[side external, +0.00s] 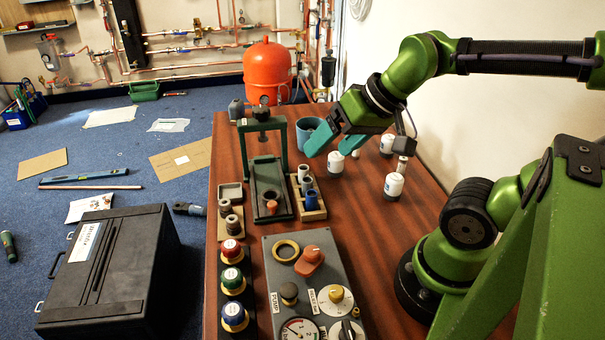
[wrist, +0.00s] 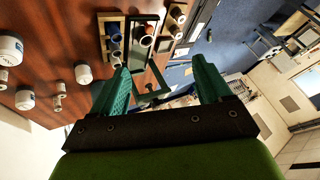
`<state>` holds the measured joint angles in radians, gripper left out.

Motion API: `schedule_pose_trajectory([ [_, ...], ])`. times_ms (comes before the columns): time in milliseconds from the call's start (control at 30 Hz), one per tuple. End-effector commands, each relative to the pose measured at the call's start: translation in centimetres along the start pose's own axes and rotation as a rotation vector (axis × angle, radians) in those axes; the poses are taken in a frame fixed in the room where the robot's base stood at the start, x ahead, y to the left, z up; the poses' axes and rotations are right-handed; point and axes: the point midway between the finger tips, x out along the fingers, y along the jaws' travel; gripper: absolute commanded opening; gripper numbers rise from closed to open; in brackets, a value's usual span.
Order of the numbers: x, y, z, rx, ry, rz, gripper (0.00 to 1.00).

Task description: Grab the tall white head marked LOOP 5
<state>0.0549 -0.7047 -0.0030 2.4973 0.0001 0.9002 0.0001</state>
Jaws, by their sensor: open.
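Three white heads stand upright on the wooden table: one just below my gripper (side external: 335,163), one farther back (side external: 387,144) and one nearer the camera (side external: 394,186). They also show at the left of the wrist view, as a top head (wrist: 9,49), a middle head (wrist: 83,73) and a lower head (wrist: 25,98). Their markings are too small to read, so I cannot tell which one is LOOP 5. My gripper (side external: 326,149) has teal fingers, spread apart and empty, above the table. In the wrist view its fingers (wrist: 160,68) are wide open, with no white head between them.
A green press frame (side external: 263,160), a wooden rack of fittings (side external: 308,192) and a blue cup (side external: 308,130) stand left of my gripper. A grey control panel (side external: 305,265) lies at the front. Small pale fittings (side external: 402,164) stand among the heads. Bare tabletop (side external: 350,215) lies in front.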

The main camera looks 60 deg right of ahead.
Motion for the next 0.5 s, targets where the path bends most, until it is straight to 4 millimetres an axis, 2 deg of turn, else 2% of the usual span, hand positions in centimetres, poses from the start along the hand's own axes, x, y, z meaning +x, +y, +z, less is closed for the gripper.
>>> schedule_pose_trajectory([
  [167,1.8,5.0,-5.2,0.174,-0.049,0.133,0.77],
  [267,2.3,9.2,-8.8,0.224,-0.089,0.21,0.77],
  [367,2.7,14.3,-11.7,0.245,-0.143,0.277,0.77],
  [500,2.7,22.5,-14.6,0.239,-0.238,0.352,0.77],
])
